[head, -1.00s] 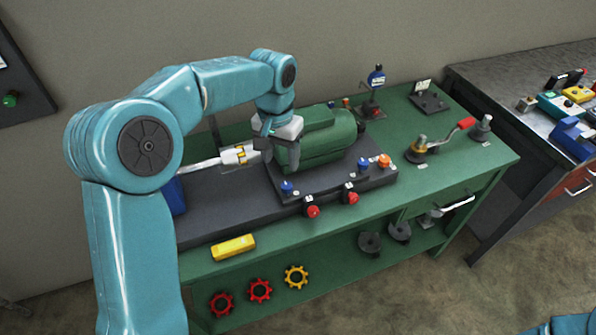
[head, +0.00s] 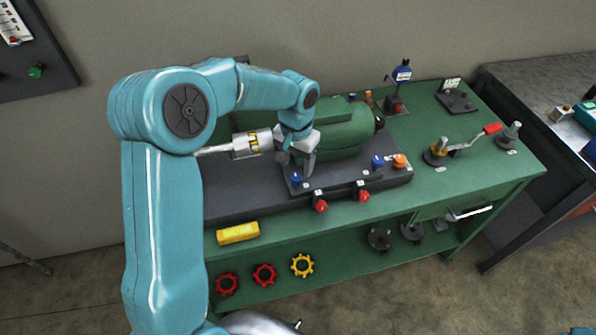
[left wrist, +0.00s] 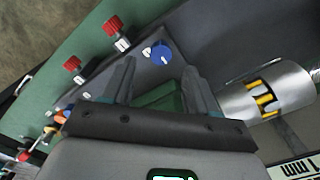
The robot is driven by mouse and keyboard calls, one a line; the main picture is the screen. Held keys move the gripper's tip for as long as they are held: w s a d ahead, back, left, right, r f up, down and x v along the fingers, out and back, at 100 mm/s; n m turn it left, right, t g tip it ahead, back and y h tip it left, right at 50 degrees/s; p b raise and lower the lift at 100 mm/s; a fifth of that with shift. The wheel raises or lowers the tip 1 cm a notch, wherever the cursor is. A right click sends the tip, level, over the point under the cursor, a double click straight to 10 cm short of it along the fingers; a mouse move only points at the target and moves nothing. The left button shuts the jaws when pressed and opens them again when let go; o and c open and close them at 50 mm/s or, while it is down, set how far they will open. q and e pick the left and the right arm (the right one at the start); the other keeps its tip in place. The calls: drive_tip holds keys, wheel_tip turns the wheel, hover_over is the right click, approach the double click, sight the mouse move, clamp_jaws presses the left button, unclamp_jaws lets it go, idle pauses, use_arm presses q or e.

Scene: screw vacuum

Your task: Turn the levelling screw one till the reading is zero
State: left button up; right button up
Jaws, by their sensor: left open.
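Several knobs sit on the dark base plate (head: 340,188) under a green motor (head: 338,130). A blue knob (head: 297,178) is at its near left corner; it also shows in the left wrist view (left wrist: 161,50). Another blue knob (head: 377,161) and an orange knob (head: 399,160) are at the right end. Which is screw one I cannot tell. My left gripper (head: 296,166) is open and empty, pointing down just behind the near left blue knob. In the left wrist view that knob lies just beyond the gap between the fingertips (left wrist: 159,68). My right gripper is out of view.
Two red knobs (head: 320,205) (head: 363,196) stand along the plate's front edge. A silver shaft coupling (head: 252,143) lies left of the motor. A blue gauge (head: 402,73) stands at the back; its reading is too small. A yellow level (head: 238,233) lies on the front bench edge.

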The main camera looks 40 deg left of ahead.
sight(296, 177)
use_arm(q)
wheel_tip(296, 177, down, 4)
drive_tip(key=shift+s+a, duration=0.1)
drive_tip(key=shift+s, duration=0.05)
drive_tip(key=shift+f, duration=0.5)
drive_tip(key=shift+c, duration=0.6)
drive_tip(key=c, duration=0.9)
drive_tip(key=shift+c, duration=0.2)
